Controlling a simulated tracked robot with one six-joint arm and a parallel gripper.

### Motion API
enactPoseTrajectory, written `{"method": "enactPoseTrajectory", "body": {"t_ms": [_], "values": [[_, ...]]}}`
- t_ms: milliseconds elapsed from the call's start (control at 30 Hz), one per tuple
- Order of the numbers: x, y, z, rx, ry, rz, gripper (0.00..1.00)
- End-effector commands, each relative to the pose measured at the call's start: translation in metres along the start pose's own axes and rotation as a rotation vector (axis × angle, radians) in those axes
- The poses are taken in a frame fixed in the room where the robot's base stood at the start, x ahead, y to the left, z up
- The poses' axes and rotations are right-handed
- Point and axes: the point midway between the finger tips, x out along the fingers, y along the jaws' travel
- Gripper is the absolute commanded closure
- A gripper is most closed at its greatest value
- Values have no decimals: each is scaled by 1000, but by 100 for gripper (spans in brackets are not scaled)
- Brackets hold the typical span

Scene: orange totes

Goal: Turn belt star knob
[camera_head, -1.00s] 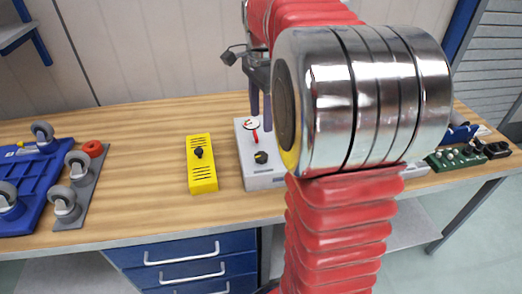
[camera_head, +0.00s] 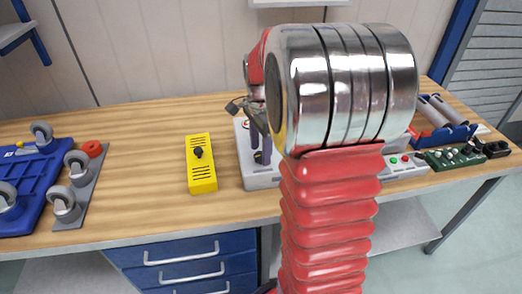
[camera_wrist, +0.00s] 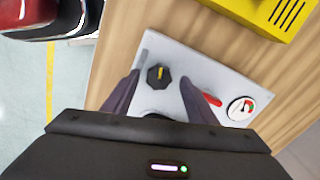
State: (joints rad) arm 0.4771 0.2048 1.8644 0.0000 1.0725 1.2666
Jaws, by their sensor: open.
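A light grey control box (camera_head: 262,181) stands on the bench, left of my arm in the head view. In the wrist view the same box (camera_wrist: 186,61) carries a dark faceted knob (camera_wrist: 158,76) with a yellow mark. A red lever (camera_wrist: 212,99) and a round dial (camera_wrist: 241,108) sit to the knob's right. My gripper (camera_wrist: 159,78) is open, with one dark finger on each side of the knob in the picture. I cannot tell whether the fingers touch it. In the head view my gripper (camera_head: 259,152) is over the box and partly hides the knob.
A yellow box (camera_head: 202,177) with a black knob stands left of the grey box. A blue and grey caster platform (camera_head: 35,185) is at the far left. A green board (camera_head: 455,159) is at the right. Bare wood (camera_head: 140,165) lies left of the yellow box.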

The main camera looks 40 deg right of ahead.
Motion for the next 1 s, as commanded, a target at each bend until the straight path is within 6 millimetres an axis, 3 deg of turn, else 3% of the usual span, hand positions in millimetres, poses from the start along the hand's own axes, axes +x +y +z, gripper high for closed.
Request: {"method": "enactPoseTrajectory", "body": {"t_ms": [400,1000], "values": [[10,0,0,0,0,0,48],[9,0,-1,1,0,-1,89]]}}
